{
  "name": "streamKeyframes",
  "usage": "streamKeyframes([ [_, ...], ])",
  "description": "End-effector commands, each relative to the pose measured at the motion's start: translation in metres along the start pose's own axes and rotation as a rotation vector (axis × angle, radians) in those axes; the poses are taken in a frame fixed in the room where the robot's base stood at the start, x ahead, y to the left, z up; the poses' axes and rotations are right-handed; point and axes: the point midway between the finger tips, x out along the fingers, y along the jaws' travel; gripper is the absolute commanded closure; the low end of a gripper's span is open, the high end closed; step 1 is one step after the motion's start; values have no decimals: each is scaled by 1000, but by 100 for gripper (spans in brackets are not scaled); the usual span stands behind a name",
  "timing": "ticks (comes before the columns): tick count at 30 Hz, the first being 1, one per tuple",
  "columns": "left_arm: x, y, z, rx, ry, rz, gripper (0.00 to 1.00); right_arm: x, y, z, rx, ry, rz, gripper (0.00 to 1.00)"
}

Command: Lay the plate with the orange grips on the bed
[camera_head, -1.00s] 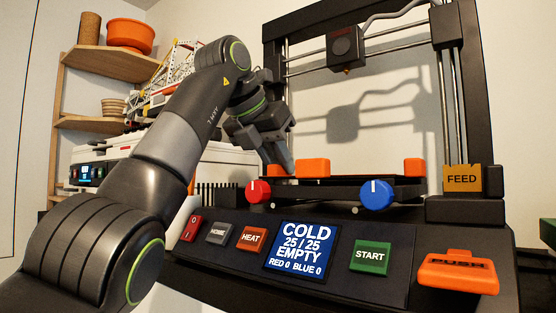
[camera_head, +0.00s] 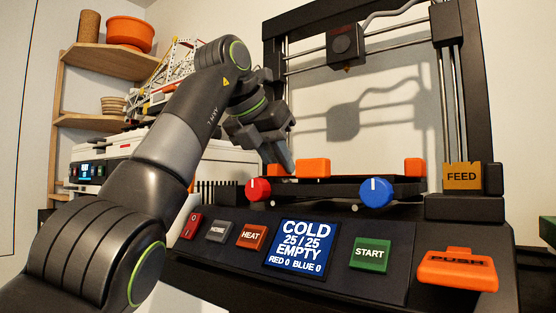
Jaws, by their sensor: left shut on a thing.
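The plate (camera_head: 345,178) is a thin dark sheet seen nearly edge-on at the printer, with orange grips (camera_head: 314,167) along it. A further orange grip shows at its right end. It lies on or just above the bed (camera_head: 330,190); from this low angle I cannot tell whether it touches fully. My left gripper (camera_head: 284,166) is shut on the plate at its left end, where the fingers hide part of the edge. My right gripper is not in view.
A red knob (camera_head: 258,190) and a blue knob (camera_head: 376,193) stand at the bed's front. Below is a panel with buttons and a screen (camera_head: 302,247) reading COLD, EMPTY. The print head (camera_head: 346,45) hangs above. An orange PUSH handle (camera_head: 458,269) is at front right.

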Motion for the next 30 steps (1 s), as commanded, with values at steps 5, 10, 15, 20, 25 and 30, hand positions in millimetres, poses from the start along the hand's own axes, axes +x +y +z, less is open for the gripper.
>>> streamKeyframes([
  [5, 2, 0, -2, 0, -1, 0, 100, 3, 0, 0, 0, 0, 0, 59],
  [10, 3, 0, -3, 0, -1, 0, 75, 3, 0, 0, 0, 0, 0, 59],
  [15, 3, 0, -3, 0, -1, 0, 55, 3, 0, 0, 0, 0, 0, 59],
  [20, 3, 0, -3, 0, 0, 0, 55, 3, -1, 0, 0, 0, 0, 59],
  [25, -1, 0, -3, 0, 0, 0, 55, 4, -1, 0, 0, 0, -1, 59],
  [30, -25, 0, -3, 0, -3, 1, 55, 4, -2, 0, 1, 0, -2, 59],
])
